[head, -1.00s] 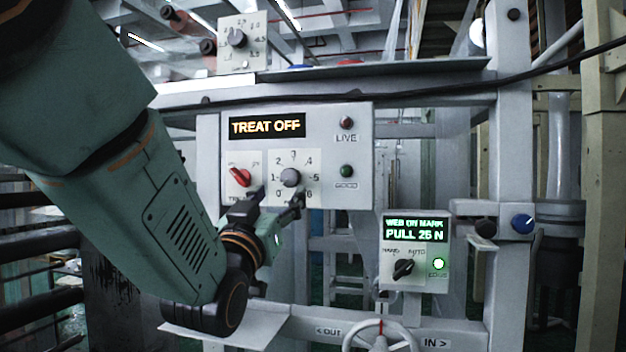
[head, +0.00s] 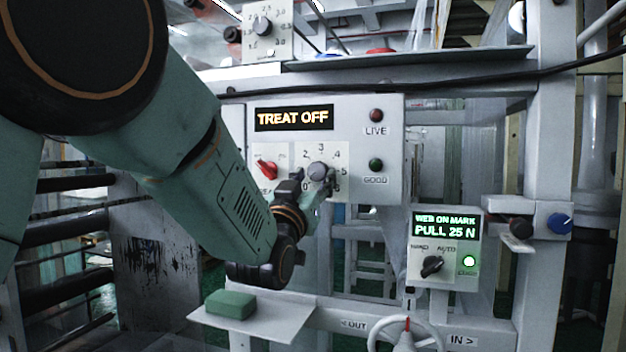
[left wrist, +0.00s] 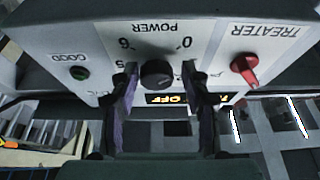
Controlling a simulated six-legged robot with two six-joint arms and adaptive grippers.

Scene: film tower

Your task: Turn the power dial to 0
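My left gripper (head: 315,180) is just in front of the dial. In the left wrist view my left gripper (left wrist: 165,84) is open, with one finger on each side of the knob. I see no clear contact. My right gripper is out of view.
A red treater switch (head: 265,169) sits left of the dial, under a TREAT OFF display (head: 293,118). Live (head: 376,115) and good (head: 376,164) lamps are on the right. A small shelf (head: 275,322) holding a green block (head: 230,304) lies below my arm.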

